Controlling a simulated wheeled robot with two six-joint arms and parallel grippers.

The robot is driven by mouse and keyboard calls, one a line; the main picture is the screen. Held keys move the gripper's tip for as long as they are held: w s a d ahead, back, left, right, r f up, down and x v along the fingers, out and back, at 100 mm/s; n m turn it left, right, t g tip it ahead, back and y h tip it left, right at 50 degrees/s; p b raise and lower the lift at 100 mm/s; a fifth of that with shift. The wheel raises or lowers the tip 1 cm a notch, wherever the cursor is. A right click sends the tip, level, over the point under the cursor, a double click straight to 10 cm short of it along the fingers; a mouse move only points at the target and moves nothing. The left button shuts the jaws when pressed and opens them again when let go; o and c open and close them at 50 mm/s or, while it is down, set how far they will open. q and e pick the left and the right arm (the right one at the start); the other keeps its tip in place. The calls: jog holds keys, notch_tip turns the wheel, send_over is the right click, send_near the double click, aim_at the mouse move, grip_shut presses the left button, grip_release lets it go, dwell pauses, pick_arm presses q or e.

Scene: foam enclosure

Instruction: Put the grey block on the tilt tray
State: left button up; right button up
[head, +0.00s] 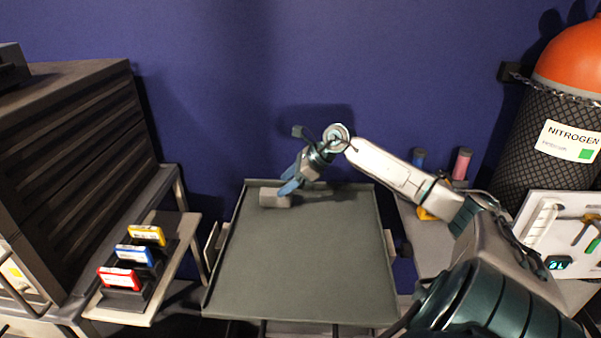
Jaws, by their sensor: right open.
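The tilt tray (305,265) is a dark grey-green, shallow-rimmed tray in the middle of the head view. The grey block (274,198) lies on the tray near its back left corner. My right gripper (287,188) reaches over the tray from the right, with its blue fingers pointing down and left just above and beside the block. The fingers are open. Whether they touch the block cannot be told. My left gripper is not in view.
A small shelf (180,265) with yellow, blue and red labelled cases stands left of the tray, beside a dark slatted cabinet (75,130). A side table (428,247) with small bottles, and an orange-topped nitrogen cylinder (555,135), stand right. A blue wall is behind.

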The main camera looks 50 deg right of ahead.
jog(key=shift+v, duration=2.7)
